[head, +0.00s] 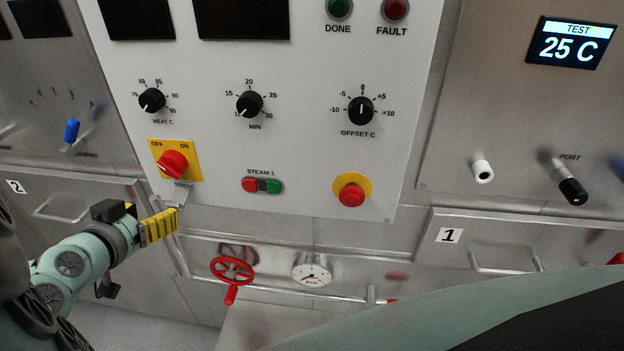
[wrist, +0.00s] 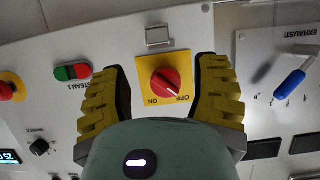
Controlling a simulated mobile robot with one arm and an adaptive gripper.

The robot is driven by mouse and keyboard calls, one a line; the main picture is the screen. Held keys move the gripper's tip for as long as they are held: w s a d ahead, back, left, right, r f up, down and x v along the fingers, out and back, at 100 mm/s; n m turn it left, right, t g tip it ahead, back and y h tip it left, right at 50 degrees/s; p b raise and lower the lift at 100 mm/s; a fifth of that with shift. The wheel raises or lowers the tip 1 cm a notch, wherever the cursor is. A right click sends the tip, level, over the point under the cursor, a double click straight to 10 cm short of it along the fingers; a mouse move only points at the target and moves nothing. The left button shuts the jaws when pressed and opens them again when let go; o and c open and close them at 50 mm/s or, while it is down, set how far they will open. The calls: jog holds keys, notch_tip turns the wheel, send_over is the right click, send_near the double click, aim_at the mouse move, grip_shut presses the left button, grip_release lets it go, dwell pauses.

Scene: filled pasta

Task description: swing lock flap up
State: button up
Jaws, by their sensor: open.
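The lock flap (head: 182,194) is a small grey metal plate hanging just below the yellow switch plate (head: 154,151), which carries the red OFF/ON knob (head: 172,163). In the wrist view the lock flap (wrist: 160,36) shows beyond the yellow plate (wrist: 148,96) and the red knob (wrist: 165,84). My gripper (head: 172,222) has yellow ribbed fingers and is just below the flap in the head view. In the wrist view my gripper (wrist: 161,72) is open and empty, its fingers on either side of the knob. Whether anything touches the panel I cannot tell.
The STEAM 1 red and green buttons (head: 262,186) and a red stop button (head: 351,192) are to the right. A red valve wheel (head: 232,270) and a gauge (head: 312,270) sit lower down. A blue-tipped lever (wrist: 290,84) is beside the gripper in the wrist view.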

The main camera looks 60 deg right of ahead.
aim_at(179, 201)
jog(key=p+x, duration=0.2)
jog(key=x, duration=0.6)
jog(key=shift+d, duration=0.15)
jog(key=shift+w+d+f, duration=0.1)
jog(key=shift+d+f, duration=0.1)
jog(key=shift+d, duration=0.15)
jog(key=shift+o, duration=0.3)
jog(key=shift+a+f, duration=0.1)
grip_shut()
